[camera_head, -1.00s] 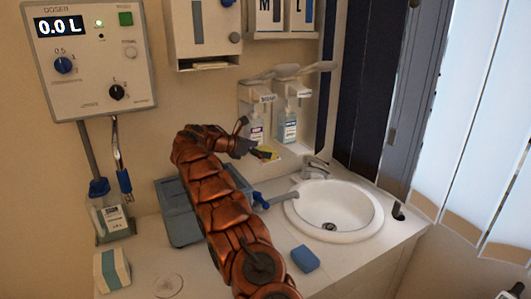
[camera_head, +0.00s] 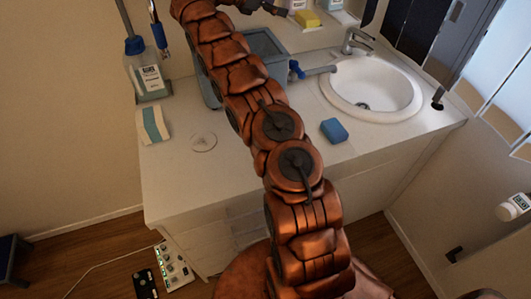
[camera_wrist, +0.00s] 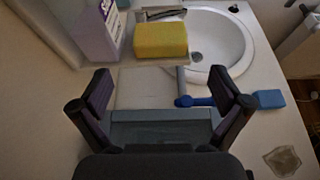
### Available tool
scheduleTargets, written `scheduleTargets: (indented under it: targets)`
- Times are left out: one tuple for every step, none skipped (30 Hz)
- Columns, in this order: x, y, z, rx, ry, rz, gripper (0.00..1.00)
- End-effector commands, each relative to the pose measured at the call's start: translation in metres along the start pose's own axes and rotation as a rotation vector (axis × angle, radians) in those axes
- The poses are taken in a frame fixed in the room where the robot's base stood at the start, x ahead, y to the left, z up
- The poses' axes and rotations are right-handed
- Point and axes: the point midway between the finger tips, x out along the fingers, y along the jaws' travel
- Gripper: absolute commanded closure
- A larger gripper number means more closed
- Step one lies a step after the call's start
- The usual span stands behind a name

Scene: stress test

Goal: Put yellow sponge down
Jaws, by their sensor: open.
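In the wrist view the sponge (camera_wrist: 160,40) lies flat just beyond the fingertips. My gripper (camera_wrist: 160,88) is open and empty, with a clear gap between its fingers and the sponge. In the head view my gripper (camera_head: 262,6) is at the top edge, left of the sponge and partly cut off.
A white sink (camera_head: 372,88) with a tap is at the right. A blue sponge (camera_head: 334,130), a blue-white box (camera_head: 155,125) and a blue-capped bottle (camera_head: 148,78) stand on the counter.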

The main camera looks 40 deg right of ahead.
Motion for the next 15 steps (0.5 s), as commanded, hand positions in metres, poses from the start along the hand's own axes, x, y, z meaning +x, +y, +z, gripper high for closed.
scheduleTargets:
  targets:
    - [-0.003, -0.001, 0.002, 0.005, 0.003, 0.003, 0.0]
    - [-0.005, -0.002, 0.002, 0.01, 0.006, 0.005, 0.0]
    - [-0.008, -0.004, 0.004, 0.021, 0.013, 0.01, 0.0]
    - [-0.012, -0.005, 0.006, 0.031, 0.018, 0.014, 0.0]
    - [-0.015, -0.007, 0.008, 0.042, 0.025, 0.018, 0.0]
    - [-0.019, -0.01, 0.007, 0.054, 0.035, 0.022, 0.0]
    - [-0.022, -0.012, 0.008, 0.064, 0.043, 0.026, 0.0]
    - [-0.026, -0.015, 0.009, 0.078, 0.053, 0.031, 0.0]
    - [-0.03, -0.018, 0.01, 0.094, 0.065, 0.035, 0.0]
    - [-0.032, -0.021, 0.009, 0.104, 0.074, 0.036, 0.0]
    - [-0.035, -0.025, 0.009, 0.115, 0.083, 0.038, 0.0]
    - [-0.039, -0.029, 0.01, 0.133, 0.098, 0.041, 0.0]
    - [-0.042, -0.033, 0.01, 0.146, 0.108, 0.041, 0.0]
    - [-0.044, -0.037, 0.008, 0.157, 0.12, 0.04, 0.0]
    - [-0.048, -0.044, 0.008, 0.175, 0.135, 0.039, 0.0]
